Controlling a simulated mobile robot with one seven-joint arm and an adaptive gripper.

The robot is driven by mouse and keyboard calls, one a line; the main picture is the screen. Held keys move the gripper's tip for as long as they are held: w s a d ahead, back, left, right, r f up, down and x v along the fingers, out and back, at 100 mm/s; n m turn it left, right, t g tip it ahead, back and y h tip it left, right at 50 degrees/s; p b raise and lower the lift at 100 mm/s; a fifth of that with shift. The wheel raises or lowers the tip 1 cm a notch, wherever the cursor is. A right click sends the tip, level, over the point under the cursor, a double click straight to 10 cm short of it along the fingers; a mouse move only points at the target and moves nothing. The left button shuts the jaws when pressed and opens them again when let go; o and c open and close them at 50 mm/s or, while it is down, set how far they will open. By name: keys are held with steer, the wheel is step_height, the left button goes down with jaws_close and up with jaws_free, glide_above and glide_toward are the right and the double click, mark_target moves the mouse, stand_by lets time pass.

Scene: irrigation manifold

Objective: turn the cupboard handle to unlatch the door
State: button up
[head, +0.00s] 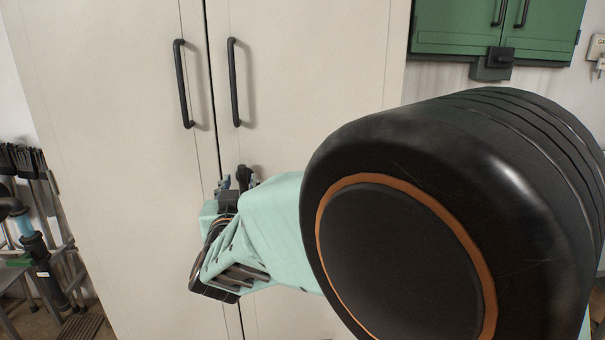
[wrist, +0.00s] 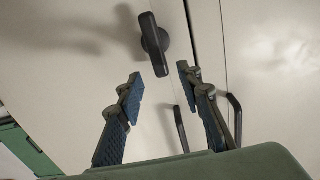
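The cupboard handle is a black lever (wrist: 155,45) on a round base. In the wrist view it stands out from a cream cupboard door, its long side roughly along the door seam. My gripper (wrist: 160,80) is open, with its blue-padded fingers spread. The lever's near end lies just beyond and between the fingertips, with a visible gap to each; nothing is held. In the head view my gripper (head: 238,180) is at the right-hand door (head: 310,60), close to the seam. There my wrist and fingers partly cover the lever. The doors look shut.
Two long black bar handles, left (head: 184,84) and right (head: 234,82), are on the doors above my gripper. A green wall cabinet (head: 490,25) hangs at the upper right. Tools and a stool stand at the left. My arm covers much of the lower right.

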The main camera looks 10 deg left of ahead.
mark_target(242, 174)
steer(key=x, duration=0.6)
steer(key=shift+w+a, duration=0.1)
steer(key=shift+w, duration=0.2)
jaws_close()
